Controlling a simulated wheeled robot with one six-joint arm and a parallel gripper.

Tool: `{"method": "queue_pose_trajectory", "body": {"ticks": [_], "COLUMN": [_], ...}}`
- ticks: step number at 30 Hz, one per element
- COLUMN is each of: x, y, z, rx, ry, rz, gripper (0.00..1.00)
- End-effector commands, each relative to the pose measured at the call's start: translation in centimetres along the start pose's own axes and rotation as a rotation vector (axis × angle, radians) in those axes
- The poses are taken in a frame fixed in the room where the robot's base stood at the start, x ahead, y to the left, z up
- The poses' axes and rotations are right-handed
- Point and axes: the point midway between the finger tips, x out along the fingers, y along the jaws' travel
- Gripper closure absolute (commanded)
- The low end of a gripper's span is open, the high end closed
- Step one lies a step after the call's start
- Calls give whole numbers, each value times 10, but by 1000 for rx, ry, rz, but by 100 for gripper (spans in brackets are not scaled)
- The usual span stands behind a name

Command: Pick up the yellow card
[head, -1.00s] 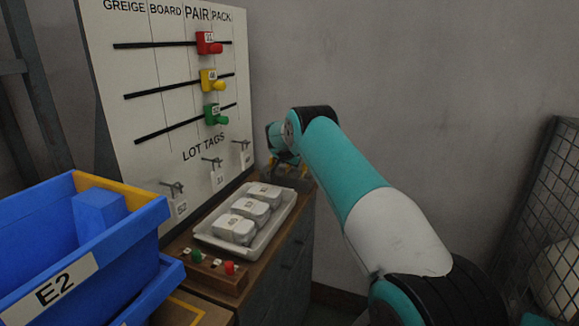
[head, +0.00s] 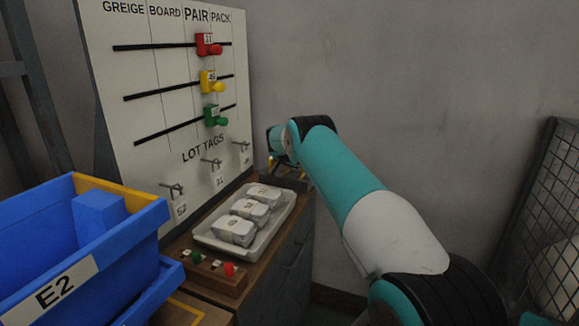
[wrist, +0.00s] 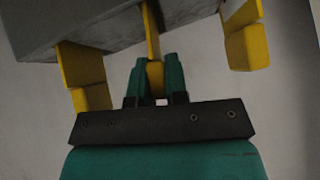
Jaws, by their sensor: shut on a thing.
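In the wrist view, my gripper (wrist: 157,76) has its two green fingers closed on the middle yellow card (wrist: 153,45), which reaches up to the underside of a grey block (wrist: 110,28). The card still appears to touch the block. One yellow card (wrist: 84,75) is to the left and another yellow card (wrist: 244,42) to the right, both apart from my fingers. In the head view, my arm reaches to the far end of the cabinet; the fingers and held card are too small and covered to make out.
A white tray (head: 205,240) with several white packs stands on the cabinet beside my arm. The board (head: 115,75) with coloured sliders and tag hooks is behind it. A blue bin (head: 120,270) is at left, a wire cage (head: 535,210) at right.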

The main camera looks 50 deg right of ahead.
Motion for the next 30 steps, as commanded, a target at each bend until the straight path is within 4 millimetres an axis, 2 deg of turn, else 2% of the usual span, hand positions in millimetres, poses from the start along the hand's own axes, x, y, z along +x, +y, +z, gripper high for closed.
{"method": "queue_pose_trajectory", "body": {"ticks": [5, 18, 24, 30], "x": [-22, -110, -132, -138], "y": [-7, -32, -39, -40], "z": [-22, -110, -132, -137], "rx": [1, 1, 0, 0], "ry": [4, 2, 1, 0], "rz": [-3, -1, -2, -1], "gripper": [100, 100, 100, 100]}}
